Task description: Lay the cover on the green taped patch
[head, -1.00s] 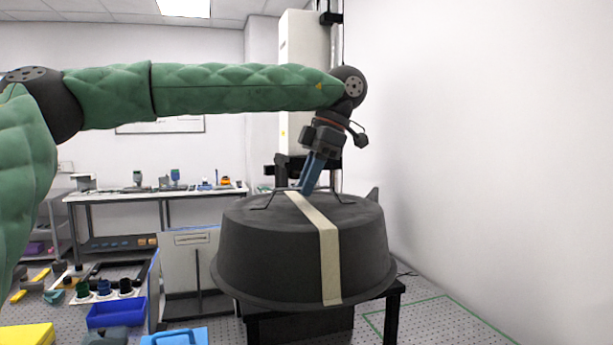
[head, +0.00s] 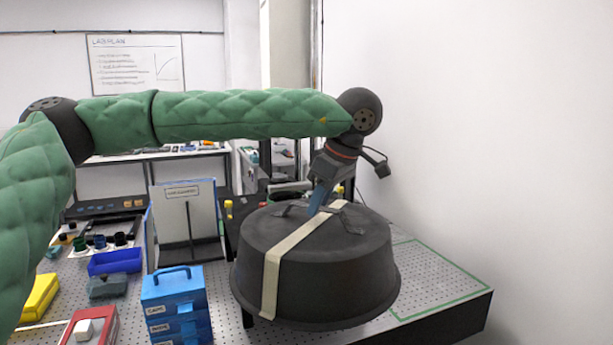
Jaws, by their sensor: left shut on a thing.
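The cover (head: 345,265) is a large dark grey, tub-shaped shell with a cream strip over its top and side. My left gripper (head: 318,203) points down at its top and is shut on it near the dark top handle; the fingertips are partly hidden. The cover hangs slightly tilted in front of the perforated table and hides part of it. The green taped patch (head: 440,293) is a green outline on the table at the right, partly behind the cover. My right gripper is not in view.
A blue case (head: 172,300) with a handle stands left of the cover. A framed upright panel (head: 188,222), a blue bin (head: 114,262) and a yellow block (head: 38,298) are further left. A white wall (head: 460,120) borders the table's right side.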

